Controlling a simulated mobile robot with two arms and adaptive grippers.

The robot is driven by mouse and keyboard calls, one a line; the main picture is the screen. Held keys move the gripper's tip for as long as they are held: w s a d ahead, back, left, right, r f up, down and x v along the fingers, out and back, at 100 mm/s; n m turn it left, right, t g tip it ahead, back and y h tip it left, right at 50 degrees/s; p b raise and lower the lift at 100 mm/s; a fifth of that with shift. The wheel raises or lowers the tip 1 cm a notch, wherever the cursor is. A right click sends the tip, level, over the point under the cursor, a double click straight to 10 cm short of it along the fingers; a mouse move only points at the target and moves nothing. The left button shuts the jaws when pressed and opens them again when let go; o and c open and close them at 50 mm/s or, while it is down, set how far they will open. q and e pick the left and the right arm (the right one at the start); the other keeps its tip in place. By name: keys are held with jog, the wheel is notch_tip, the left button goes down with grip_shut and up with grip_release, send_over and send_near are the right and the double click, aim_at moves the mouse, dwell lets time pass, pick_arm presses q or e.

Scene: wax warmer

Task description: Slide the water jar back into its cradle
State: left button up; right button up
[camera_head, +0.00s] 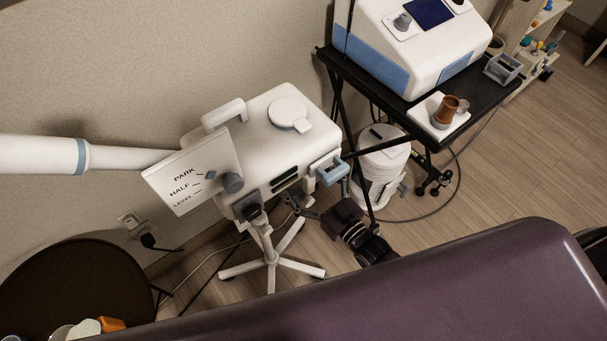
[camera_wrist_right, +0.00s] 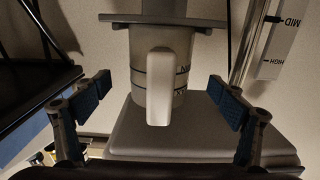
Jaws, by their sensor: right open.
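The grey water jar (camera_wrist_right: 140,80) shows in the right wrist view, with dark level lines and a pale handle facing the camera. It touches or nearly meets a flat grey plate (camera_wrist_right: 165,19), which looks like part of the cradle; I cannot tell how fully it is seated. In the head view a pale blue part (camera_head: 331,166) juts from the front right of the white machine (camera_head: 268,130), at the jar's place. My right gripper (camera_head: 318,196) is open in front of it. In its wrist view the blue-padded fingers (camera_wrist_right: 158,88) stand apart on both sides of the handle, not touching it.
A white panel (camera_head: 192,175) with a knob and a stand with spread legs (camera_head: 271,262) belong to the machine. A black trolley (camera_head: 425,118) stands to the right, with a brown mug (camera_head: 446,108). A purple padded surface (camera_head: 400,295) fills the lower foreground.

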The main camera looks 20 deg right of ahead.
aim_at(312, 186)
jog(key=shift+p+v, duration=0.4)
jog(key=shift+v, duration=1.25)
jog(key=shift+s, duration=0.1)
jog(key=v, duration=1.1)
jog(key=shift+s+d, duration=0.25)
jog(key=shift+s, duration=0.1)
jog(key=s+d+f+g+h, duration=0.2)
jog(key=f, duration=0.6)
jog(key=s+d+f+m+g+h, duration=0.1)
jog(key=s+f+g, duration=0.2)
jog(key=f, duration=0.6)
jog(key=s+d+f+g+h, duration=0.2)
jog(key=f, duration=0.6)
jog(key=s+f+g+h, duration=0.1)
jog(key=s+f+g, duration=0.3)
jog(key=s, duration=0.6)
jog(key=s+f+m+g, duration=0.1)
jog(key=s+f+g, duration=0.3)
jog(key=s+f, duration=0.5)
jog(key=shift+s+a+g+h, duration=0.15)
jog(key=shift+s+g+h, duration=0.2)
jog(key=shift+s, duration=0.35)
